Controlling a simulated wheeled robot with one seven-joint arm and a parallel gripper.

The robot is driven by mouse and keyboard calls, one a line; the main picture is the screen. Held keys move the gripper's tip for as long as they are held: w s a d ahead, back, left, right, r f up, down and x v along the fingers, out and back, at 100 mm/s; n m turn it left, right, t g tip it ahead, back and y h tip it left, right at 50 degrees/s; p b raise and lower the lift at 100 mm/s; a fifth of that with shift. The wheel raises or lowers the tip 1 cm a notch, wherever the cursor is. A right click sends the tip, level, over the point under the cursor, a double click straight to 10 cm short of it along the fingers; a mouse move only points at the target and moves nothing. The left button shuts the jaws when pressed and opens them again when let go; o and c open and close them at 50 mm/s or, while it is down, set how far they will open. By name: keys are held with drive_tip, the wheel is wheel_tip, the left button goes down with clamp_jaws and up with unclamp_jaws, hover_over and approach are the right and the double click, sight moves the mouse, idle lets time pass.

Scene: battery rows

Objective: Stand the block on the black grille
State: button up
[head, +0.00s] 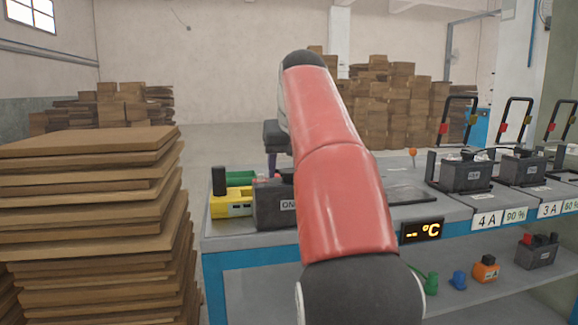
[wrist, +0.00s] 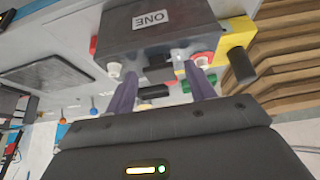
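The block, a dark grey battery-like box marked ONE (head: 266,207), stands on the left of the bench, partly hidden by my arm. In the wrist view the block (wrist: 150,38) appears upside down, with pale terminals along its top edge. My gripper (head: 285,168) is above and behind it, mostly hidden by my red arm. In the wrist view my gripper (wrist: 160,80) has its two purple fingers well apart, pointing at the block's terminal side. I cannot tell whether they touch it. The black grille (head: 408,194) is a flat dark panel right of my arm; the wrist view also shows it (wrist: 48,78).
A yellow block (head: 230,204) with a black cylinder stands left of the marked block. Batteries with raised handles (head: 465,174) line the bench's right. A °C display (head: 421,230) is on the front edge. Stacked boards (head: 90,220) stand at left. The grille's top looks clear.

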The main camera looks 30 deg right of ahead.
drive_tip(key=p+v, duration=0.5)
drive_tip(key=v, duration=0.7)
drive_tip(key=s+a+f, duration=0.4)
drive_tip(key=a+f, duration=0.1)
drive_tip(key=f, duration=0.2)
drive_tip(key=s+a+f+n+y, duration=0.1)
drive_tip(key=s+a+f, duration=0.4)
drive_tip(key=f, duration=0.3)
drive_tip(key=shift+f+n, duration=0.2)
drive_tip(key=shift+n, duration=0.1)
drive_tip(key=shift+o, duration=0.5)
drive_tip(key=s+a+f, duration=0.2)
drive_tip(key=s+f, duration=0.3)
drive_tip(key=f, duration=0.4)
drive_tip(key=s+a+f+n, duration=0.1)
drive_tip(key=s+a+f, duration=0.2)
drive_tip(key=f, duration=0.6)
drive_tip(key=shift+s+n+y, duration=0.3)
drive_tip(key=shift+s, duration=0.8)
drive_tip(key=shift+a+f, duration=0.15)
